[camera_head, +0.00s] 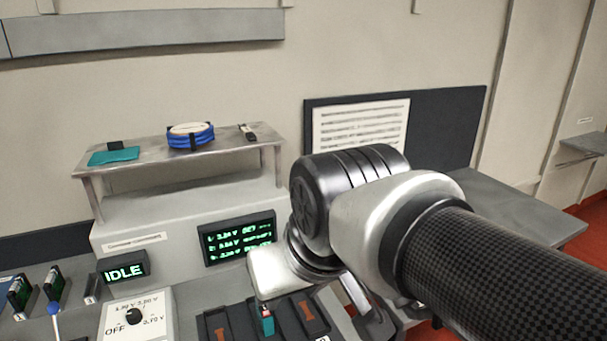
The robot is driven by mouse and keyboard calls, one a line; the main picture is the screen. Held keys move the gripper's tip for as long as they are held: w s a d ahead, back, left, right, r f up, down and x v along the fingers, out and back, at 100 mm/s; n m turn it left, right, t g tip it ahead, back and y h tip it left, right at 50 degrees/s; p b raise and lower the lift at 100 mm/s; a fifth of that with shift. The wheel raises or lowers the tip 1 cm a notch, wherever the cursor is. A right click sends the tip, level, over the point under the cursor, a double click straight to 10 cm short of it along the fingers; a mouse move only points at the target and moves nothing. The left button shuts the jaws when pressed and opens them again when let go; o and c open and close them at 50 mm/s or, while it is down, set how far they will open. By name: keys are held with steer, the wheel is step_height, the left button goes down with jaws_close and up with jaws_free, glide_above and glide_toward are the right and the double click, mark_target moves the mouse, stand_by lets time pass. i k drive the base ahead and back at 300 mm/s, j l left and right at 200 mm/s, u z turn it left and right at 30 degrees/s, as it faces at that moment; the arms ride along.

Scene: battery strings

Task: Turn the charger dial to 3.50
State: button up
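The charger dial (134,316) is a small black knob on a white panel (158,327) at the lower left. The panel is marked OFF at the left, with voltage labels above and at the right; they are too small to read surely. I cannot tell which mark the knob points at. My arm reaches in from the right, and my gripper (280,274) is right of the dial, well apart from it, over the dark slots. My own arm partly hides its fingers, so whether it is open is not clear.
A display (124,270) above the dial reads IDLE. A screen with green text (238,238) stands right of it. A grey shelf (235,149) holds a blue coil (191,138) and a teal item (113,157). Dark slots (306,313) lie below my gripper. A blue-knobbed lever (54,309) stands left of the panel.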

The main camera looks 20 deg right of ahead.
mark_target(134, 317)
steer(key=k+j+u, duration=0.1)
steer(key=j+u, duration=0.4)
steer(key=j, duration=0.95)
steer(key=i+u, duration=0.05)
